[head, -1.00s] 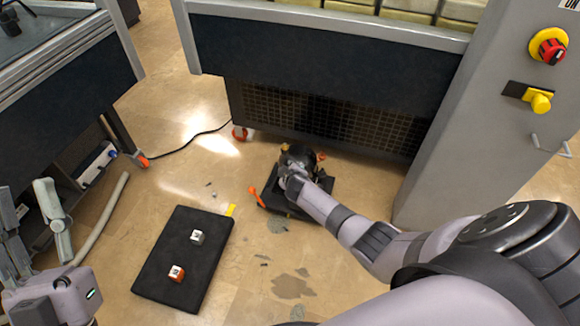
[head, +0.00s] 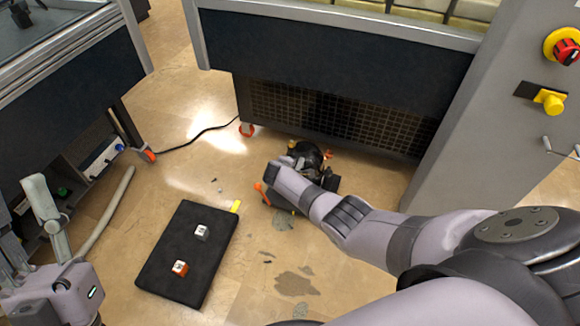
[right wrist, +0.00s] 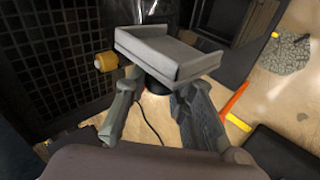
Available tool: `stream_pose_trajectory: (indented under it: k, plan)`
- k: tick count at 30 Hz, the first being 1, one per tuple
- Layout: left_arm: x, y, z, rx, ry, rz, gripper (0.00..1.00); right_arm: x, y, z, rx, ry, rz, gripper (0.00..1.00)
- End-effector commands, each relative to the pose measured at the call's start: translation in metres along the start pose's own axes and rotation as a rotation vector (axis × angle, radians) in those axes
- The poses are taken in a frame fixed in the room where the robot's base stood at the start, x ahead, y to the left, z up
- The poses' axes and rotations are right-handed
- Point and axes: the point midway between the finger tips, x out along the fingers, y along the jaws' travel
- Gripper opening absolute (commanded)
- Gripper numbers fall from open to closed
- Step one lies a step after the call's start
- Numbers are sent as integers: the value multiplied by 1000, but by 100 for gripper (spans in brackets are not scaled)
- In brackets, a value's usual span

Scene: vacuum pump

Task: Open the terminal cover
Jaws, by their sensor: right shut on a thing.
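The dark vacuum pump (head: 310,155) sits on the floor by the machine's perforated panel in the head view. My right gripper (right wrist: 155,90) is shut on a grey, tray-like piece that looks like the terminal cover (right wrist: 165,52). In the head view my right wrist stands at the pump's left side and hides the fingers and cover. Part of the pump, with a yellow cap (right wrist: 106,62), shows behind the cover in the right wrist view. My left gripper (head: 28,210) is at the far left of the head view, its fingers apart and empty, away from the pump.
An orange-handled tool (head: 260,189) is near the pump's left. A black mat (head: 180,235) bears a white block (head: 201,232) and an orange-white block (head: 180,267). Dark stains (head: 295,284) mark the floor. A grey cabinet (head: 455,150) stands at the right.

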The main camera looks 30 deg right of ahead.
Motion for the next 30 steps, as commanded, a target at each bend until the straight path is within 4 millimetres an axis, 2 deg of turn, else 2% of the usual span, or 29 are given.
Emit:
stream_pose_trajectory:
  k: [8, 9, 18, 30]
  plan:
    - [0, 0, 0, 0, 1, 0, 40, 0, -1, 0, 0, 1, -2, 0]
    - [0, 0, 0, 0, 1, 0, 40, 0, -1, 0, 0, 1, -2, 24]
    - [0, 0, 0, 0, 0, 0, 40, 0, 0, 0, 0, 1, -1, 43]
    - [0, 0, 0, 0, 2, -1, 40, -2, 0, 0, 1, 1, 0, 43]
